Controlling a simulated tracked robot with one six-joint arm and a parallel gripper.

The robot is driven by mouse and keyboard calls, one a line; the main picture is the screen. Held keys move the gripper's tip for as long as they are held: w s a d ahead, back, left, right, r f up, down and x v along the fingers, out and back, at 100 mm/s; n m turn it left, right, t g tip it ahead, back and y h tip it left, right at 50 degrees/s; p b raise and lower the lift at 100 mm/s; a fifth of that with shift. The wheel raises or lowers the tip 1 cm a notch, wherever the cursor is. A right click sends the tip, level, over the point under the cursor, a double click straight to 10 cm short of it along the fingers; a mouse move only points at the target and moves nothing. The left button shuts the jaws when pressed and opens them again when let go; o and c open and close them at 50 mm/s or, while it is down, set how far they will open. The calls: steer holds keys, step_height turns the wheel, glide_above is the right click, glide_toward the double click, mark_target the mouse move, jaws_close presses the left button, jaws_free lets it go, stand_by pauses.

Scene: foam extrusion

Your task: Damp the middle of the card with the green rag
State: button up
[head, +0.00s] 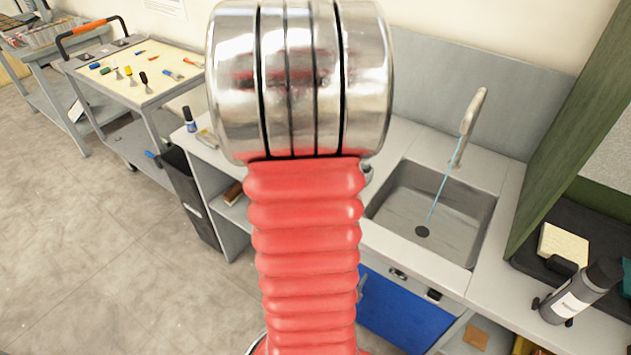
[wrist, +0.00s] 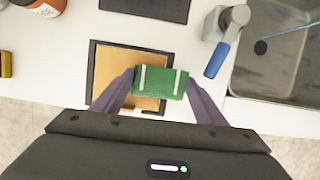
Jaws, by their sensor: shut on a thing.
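In the wrist view, my gripper (wrist: 160,86) is shut on the green rag (wrist: 153,79), a folded pad with two pale stripes, held between its two purple-grey fingers. The card (wrist: 112,68) is a tan-orange sheet with a dark border, lying on the white counter. The rag overlaps the right part of the card in the picture and hides some of it. I cannot tell whether the rag touches the card or hangs above it. In the head view, my red arm blocks the middle, and the gripper, rag and card are hidden.
Blue water runs from the tap (head: 471,118) into the sink (head: 394,205), which is right of the card in the wrist view. A grey tool with a blue handle (wrist: 217,60) stands between them. An orange container (wrist: 40,6) and yellow block (wrist: 6,64) are at left.

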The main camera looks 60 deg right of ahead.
steer(key=shift+f, duration=0.15)
steer(key=shift+w+d, duration=0.2)
steer(key=shift+w, duration=1.2)
steer(key=shift+w, duration=0.1)
steer(key=shift+w+d, duration=0.25)
steer(key=shift+w, duration=1.05)
